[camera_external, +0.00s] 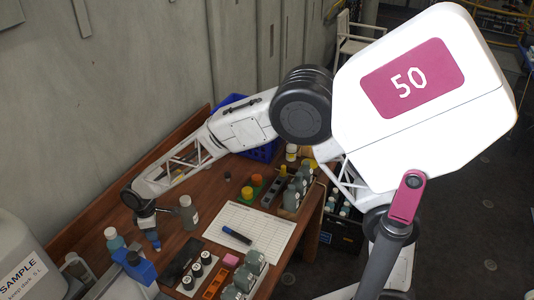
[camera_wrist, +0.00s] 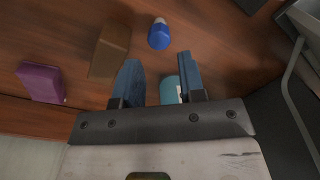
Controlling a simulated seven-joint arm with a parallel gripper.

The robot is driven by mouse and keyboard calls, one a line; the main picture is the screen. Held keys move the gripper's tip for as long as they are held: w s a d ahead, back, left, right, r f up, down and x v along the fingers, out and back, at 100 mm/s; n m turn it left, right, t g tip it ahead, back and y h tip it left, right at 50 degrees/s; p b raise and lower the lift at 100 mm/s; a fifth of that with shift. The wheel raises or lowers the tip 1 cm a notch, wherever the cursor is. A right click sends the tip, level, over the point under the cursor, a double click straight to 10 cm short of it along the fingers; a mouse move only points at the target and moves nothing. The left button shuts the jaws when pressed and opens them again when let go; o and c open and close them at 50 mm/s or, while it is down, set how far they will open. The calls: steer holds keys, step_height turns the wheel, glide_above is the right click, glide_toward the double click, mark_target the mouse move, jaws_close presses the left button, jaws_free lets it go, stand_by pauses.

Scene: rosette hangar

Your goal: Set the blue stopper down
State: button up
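My gripper (camera_wrist: 158,72) is open in the wrist view, with its two blue fingers apart and pointing down at the wooden table. A small blue piece with a pale tip, which looks like the blue stopper (camera_wrist: 159,35), is on the table just beyond the fingertips and apart from them. I cannot clearly pick it out in the external view. There my gripper (camera_external: 152,241) is low over the left part of the table. A teal cap (camera_wrist: 170,90) shows between the fingers lower in the wrist view, with a gap beside the left finger.
A teal-capped bottle (camera_external: 114,240) and a blue box (camera_external: 140,272) stand left of my gripper. A grey bottle (camera_external: 189,214) stands right. A white sheet (camera_external: 240,222) carries a dark blue marker (camera_external: 236,235). Brown (camera_wrist: 109,52) and purple (camera_wrist: 41,82) blocks show in the wrist view.

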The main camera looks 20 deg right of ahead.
mark_target(156, 242)
steer(key=shift+f, duration=0.15)
steer(key=shift+s+f, duration=0.1)
steer(key=shift+f, duration=1.05)
steer(key=shift+s+f, duration=0.15)
steer(key=shift+f, duration=2.4)
steer(key=c, duration=0.6)
steer(key=shift+c, duration=0.2)
steer(key=shift+r, duration=5)
